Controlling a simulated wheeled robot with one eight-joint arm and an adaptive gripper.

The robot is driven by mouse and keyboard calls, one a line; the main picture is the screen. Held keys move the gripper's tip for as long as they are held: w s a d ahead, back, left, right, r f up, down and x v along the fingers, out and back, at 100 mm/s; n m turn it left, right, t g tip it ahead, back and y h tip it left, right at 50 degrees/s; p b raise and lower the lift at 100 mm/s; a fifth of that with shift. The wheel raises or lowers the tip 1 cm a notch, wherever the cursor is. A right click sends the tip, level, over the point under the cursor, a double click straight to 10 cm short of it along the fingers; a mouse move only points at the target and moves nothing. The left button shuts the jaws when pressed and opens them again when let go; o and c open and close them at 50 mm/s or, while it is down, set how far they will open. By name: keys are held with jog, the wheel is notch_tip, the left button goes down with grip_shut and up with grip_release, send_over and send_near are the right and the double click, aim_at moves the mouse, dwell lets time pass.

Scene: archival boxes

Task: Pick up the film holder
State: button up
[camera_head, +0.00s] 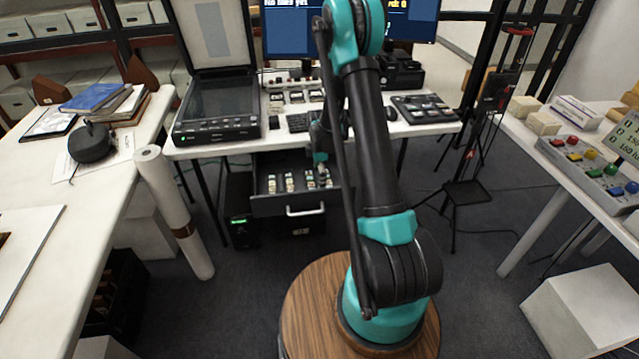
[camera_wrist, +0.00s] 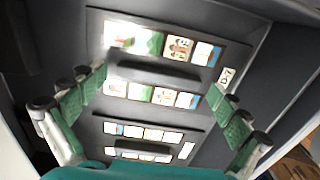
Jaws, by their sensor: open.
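Dark film holders with small bright picture frames lie in the open drawer; one row of frames (camera_wrist: 152,94) is in the middle of the wrist view, between my fingers. Another row (camera_wrist: 165,43) lies beyond it, and smaller rows (camera_wrist: 143,132) lie nearer. I cannot tell which one is the task's film holder. My gripper (camera_wrist: 158,82) is open, with green finger pads on either side, above the drawer and holding nothing. In the head view my gripper (camera_head: 319,157) is small and partly hidden by my arm.
The drawer (camera_head: 262,206) has raised walls around the holders. A desk above it carries a flatbed scanner (camera_head: 217,108), more frames (camera_head: 298,97) and a keyboard (camera_head: 298,122). A white roll (camera_head: 172,205) leans at the left table. Open floor lies before the drawer.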

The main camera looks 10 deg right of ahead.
jog(key=c, duration=1.1)
jog(key=shift+o, duration=0.2)
